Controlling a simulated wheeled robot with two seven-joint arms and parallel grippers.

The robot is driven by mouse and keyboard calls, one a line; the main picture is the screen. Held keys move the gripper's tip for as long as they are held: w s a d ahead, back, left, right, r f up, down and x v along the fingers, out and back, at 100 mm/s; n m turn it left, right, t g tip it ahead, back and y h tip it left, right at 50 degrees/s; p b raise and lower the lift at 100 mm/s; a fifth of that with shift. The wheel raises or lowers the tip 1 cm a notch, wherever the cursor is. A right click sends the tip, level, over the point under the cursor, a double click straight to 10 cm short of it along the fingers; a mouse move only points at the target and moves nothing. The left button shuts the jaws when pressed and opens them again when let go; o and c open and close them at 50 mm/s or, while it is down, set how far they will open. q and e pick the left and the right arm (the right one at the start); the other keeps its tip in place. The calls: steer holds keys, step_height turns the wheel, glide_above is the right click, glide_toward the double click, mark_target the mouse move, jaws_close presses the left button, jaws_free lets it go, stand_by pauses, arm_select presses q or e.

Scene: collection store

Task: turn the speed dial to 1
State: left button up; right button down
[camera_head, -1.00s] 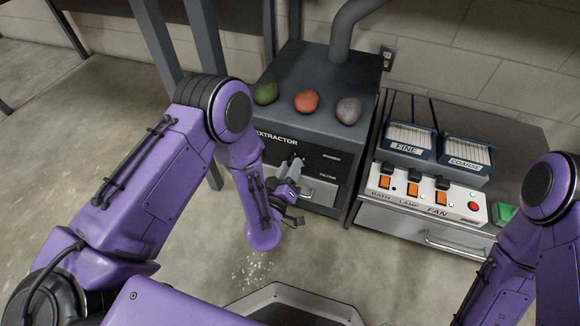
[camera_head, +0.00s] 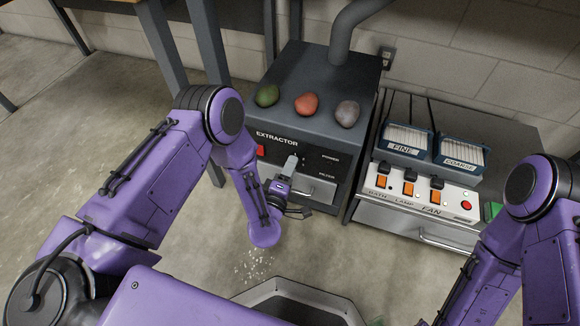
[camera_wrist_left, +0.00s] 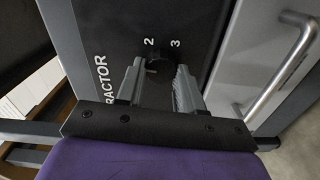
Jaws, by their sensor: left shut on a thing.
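The speed dial (camera_wrist_left: 157,68) is a dark round knob on the front panel of the extractor (camera_head: 320,95). In the left wrist view the numbers 2 and 3 show at its edge; a 1 is not visible. My left gripper (camera_wrist_left: 158,80) has its two grey fingers on either side of the dial and is shut on it. In the head view my left gripper (camera_head: 293,165) reaches the extractor's front, and its fingers mostly hide the dial. My right arm shows at the right edge, but its gripper is out of view.
Green, red and grey stones (camera_head: 347,113) lie on top of the extractor. A drawer handle (camera_wrist_left: 285,65) sits close beside the gripper. To the right are a switch box (camera_head: 420,190) and bins marked FINE (camera_head: 403,151) and COARSE (camera_head: 459,163). Pale bits lie on the floor.

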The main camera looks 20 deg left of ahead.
arm_select(q)
steer(key=shift+d+n, duration=0.1)
steer(key=shift+n, duration=0.2)
steer(key=o, duration=1)
steer(key=shift+o, duration=0.2)
steer(key=s+p, duration=0.3)
steer(key=s, duration=0.7)
steer(key=shift+s+a, duration=0.2)
steer(key=shift+s, duration=0.1)
